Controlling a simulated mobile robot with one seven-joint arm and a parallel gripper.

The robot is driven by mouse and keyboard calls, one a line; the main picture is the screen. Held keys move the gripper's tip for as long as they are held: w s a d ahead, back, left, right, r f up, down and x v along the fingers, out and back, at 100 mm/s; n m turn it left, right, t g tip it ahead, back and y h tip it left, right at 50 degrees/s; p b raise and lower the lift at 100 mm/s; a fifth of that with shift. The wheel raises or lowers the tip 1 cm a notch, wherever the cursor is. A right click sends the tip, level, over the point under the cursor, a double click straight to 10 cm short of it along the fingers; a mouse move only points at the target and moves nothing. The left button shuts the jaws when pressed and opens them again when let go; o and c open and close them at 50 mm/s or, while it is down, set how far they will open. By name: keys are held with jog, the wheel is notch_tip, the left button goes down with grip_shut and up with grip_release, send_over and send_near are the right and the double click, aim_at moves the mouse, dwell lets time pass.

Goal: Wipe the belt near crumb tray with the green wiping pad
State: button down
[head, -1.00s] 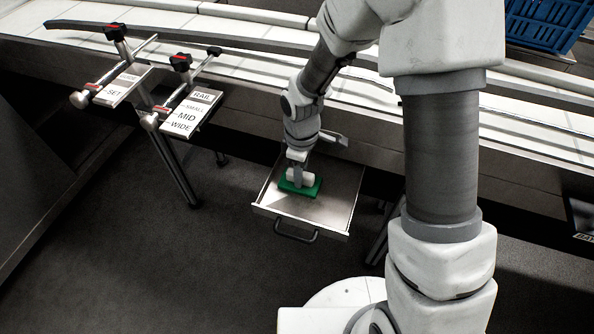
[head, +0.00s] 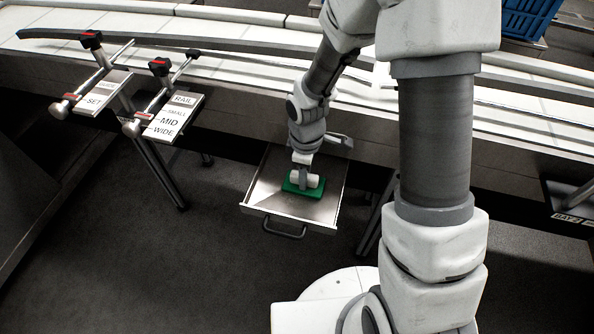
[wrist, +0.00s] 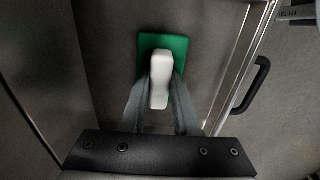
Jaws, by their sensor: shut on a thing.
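The green wiping pad (head: 304,187) has a white handle and is at the crumb tray, an open metal drawer (head: 325,212) that sticks out below the belt. My gripper (head: 305,179) is shut on the pad's white handle. In the wrist view the pad (wrist: 178,46) lies under the handle, with my gripper's fingers (wrist: 158,92) on both sides of it. I cannot tell whether the pad touches the tray floor. The white belt (head: 232,71) runs behind and above the tray.
The tray's dark handle (head: 285,232) faces the front. A blue crate (head: 527,18) is at the back right. The dark floor left of the tray is clear.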

aim_at(317, 178)
jog(key=shift+s+d, duration=0.15)
jog(key=shift+d, duration=0.15)
jog(key=shift+s+d+r+p, duration=0.1)
jog(key=shift+s+d+p, duration=0.15)
jog(key=shift+d, duration=0.35)
jog(key=shift+s+d+p, duration=0.1)
jog(key=shift+d+p, duration=0.1)
jog(key=shift+d, duration=0.4)
jog(key=shift+w+a+f+b, duration=0.15)
jog(key=shift+w+a, duration=0.1)
jog(key=shift+a, duration=0.35)
jog(key=shift+w+a+f+b, duration=0.1)
jog(key=shift+w+a+b, duration=0.1)
jog(key=shift+a, duration=0.35)
jog(key=shift+a+r, duration=0.1)
jog(key=shift+a, duration=0.15)
jog(key=shift+w+a, duration=0.1)
jog(key=shift+a, duration=0.05)
jog(key=shift+w+a+r, duration=0.1)
jog(key=shift+w+a, duration=0.15)
jog(key=shift+a, duration=0.4)
jog(key=shift+w+a, duration=0.2)
jog(key=shift+a, duration=0.4)
